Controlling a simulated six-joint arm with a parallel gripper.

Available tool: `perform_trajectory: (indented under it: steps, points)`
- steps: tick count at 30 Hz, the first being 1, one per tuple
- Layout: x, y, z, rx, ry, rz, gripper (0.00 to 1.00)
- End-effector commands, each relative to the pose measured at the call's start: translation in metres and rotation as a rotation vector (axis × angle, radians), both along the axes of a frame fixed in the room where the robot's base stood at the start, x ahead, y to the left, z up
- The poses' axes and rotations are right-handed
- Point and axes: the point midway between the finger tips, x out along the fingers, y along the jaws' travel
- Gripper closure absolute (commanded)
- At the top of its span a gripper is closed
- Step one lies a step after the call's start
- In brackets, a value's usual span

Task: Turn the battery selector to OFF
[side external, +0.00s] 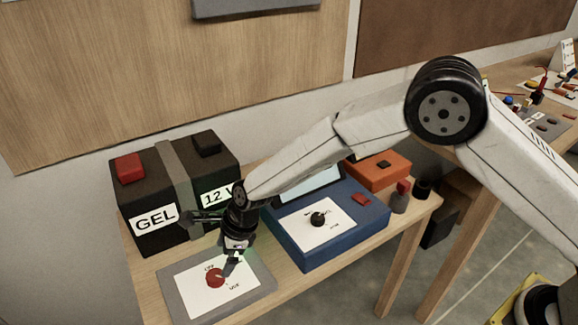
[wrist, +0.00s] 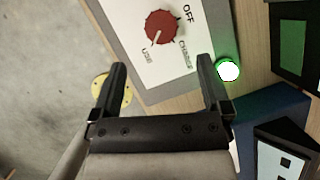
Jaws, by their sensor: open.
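The battery selector is a red round knob (wrist: 162,26) on a white plate (wrist: 118,16) marked OFF, CHARGE and USE. Its white pointer mark faces the USE side in the wrist view. The knob also shows in the side view (side external: 215,278), on a grey-edged panel (side external: 178,306) at the table's front. My gripper (wrist: 160,78) is open and empty, and the knob lies ahead of its fingertips, between their lines. In the side view my gripper (side external: 232,262) is beside and above the knob; contact there cannot be told.
A black GEL battery (side external: 150,190) stands behind the panel. A blue box (side external: 290,245) with a black knob (side external: 318,219) stands to the right, with an orange box (side external: 385,165) behind it. A green light (wrist: 228,70) glows near the right finger. Open floor lies beyond the table's front edge.

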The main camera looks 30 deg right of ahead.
Motion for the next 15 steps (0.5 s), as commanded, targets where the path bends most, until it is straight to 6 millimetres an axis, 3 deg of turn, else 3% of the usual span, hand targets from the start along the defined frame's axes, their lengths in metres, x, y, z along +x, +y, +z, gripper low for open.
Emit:
perform_trajectory:
  steps: [8,15]
  points:
    - [0.0,0.001,-0.003,-0.001,0.001,0.001,0.02]
    - [0.003,0.006,-0.018,-0.001,0.0,0.002,0.02]
